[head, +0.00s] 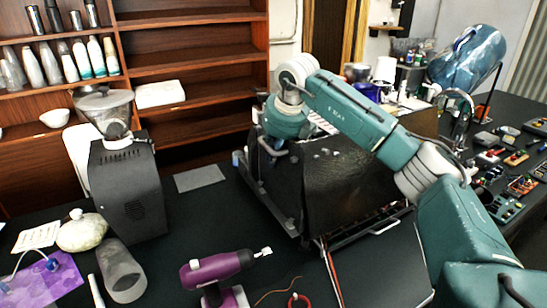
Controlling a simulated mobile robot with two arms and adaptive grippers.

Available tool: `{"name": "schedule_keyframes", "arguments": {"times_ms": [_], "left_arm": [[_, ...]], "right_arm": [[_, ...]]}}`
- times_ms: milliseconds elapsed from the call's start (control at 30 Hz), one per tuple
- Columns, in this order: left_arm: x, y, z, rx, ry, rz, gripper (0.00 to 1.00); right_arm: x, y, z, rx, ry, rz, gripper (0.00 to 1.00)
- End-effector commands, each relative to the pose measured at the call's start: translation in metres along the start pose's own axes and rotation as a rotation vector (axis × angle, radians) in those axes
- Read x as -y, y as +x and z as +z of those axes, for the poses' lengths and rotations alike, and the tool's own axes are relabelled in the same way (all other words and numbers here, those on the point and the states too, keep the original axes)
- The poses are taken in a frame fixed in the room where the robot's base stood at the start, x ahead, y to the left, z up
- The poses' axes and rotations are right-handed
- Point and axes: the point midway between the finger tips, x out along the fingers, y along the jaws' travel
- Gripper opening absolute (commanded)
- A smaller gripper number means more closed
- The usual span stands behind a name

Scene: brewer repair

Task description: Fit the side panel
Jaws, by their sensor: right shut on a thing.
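The brewer (352,190) is a large dark box on the black table, with a metal drip rail along its front. A dark side panel (268,190) stands upright along the brewer's left side. My right arm comes in from the right and reaches over the brewer. Its gripper (272,150) points down at the top edge of the side panel and is shut on it; the fingers are small and partly hidden by the wrist. I cannot tell whether the panel sits flush against the brewer. My left gripper is not in view.
A purple drill (217,272) stands in front. A black grinder (126,185), a grey cylinder (122,272) and a pale lidded pot (82,232) are at left. Wooden shelves (190,65) stand behind. Small parts lie at right. The table between grinder and brewer is mostly clear.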

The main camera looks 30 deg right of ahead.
Motion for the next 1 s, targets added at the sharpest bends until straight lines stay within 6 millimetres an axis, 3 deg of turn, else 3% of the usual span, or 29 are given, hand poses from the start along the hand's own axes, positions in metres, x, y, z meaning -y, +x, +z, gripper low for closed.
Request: {"name": "schedule_keyframes", "arguments": {"times_ms": [133,200,267,667,1000], "left_arm": [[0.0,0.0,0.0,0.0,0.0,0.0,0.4],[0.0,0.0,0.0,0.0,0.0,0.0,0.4],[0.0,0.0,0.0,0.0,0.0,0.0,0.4],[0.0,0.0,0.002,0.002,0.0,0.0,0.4],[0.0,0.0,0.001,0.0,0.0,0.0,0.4]], "right_arm": [[0.0,-0.001,0.001,0.004,0.001,0.0,0.0],[0.0,-0.001,0.001,0.003,0.001,0.0,0.19],[0.0,-0.001,0.001,0.002,0.001,-0.001,0.29],[0.002,-0.001,-0.002,-0.007,0.002,-0.004,0.29],[-0.001,-0.051,0.001,0.002,0.0,-0.001,0.29]]}}
